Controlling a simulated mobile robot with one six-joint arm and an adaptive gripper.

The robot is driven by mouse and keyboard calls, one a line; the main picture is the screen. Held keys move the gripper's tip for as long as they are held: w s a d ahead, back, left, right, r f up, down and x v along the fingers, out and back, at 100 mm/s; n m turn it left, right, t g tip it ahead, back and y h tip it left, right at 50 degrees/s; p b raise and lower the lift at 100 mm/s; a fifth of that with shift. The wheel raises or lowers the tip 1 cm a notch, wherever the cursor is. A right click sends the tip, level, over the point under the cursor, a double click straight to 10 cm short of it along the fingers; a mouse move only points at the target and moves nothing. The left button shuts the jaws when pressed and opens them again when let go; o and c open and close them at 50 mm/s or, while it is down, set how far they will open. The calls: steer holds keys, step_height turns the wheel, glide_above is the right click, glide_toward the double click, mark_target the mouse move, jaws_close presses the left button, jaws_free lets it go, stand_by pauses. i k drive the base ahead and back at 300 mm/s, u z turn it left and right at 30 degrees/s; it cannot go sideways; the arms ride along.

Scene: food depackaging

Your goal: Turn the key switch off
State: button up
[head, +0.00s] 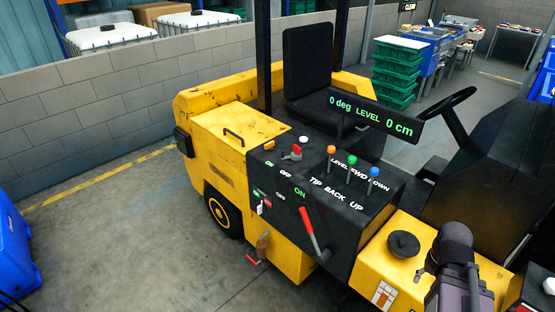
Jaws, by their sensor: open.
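A small red-handled rotary switch on a grey base (296,152) sits on top of the black control panel (330,182) of a yellow forklift-like vehicle. It looks like the key switch, but its shape is too small to be sure. Dark parts of my arm show at the bottom right, apart from the switch. My gripper's fingers are not visible in the head view.
Orange, green and blue knobbed levers (352,161) stand right of the switch. A display (370,115) rises behind them. A red-handled lever (309,232) is on the panel's front. The seat (308,62) and steering wheel (450,103) stand behind.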

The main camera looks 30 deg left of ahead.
mark_target(294, 157)
steer(key=k, duration=1.1)
steer(key=u, duration=0.5)
steer(key=i, duration=2.05)
steer(key=z, duration=0.4)
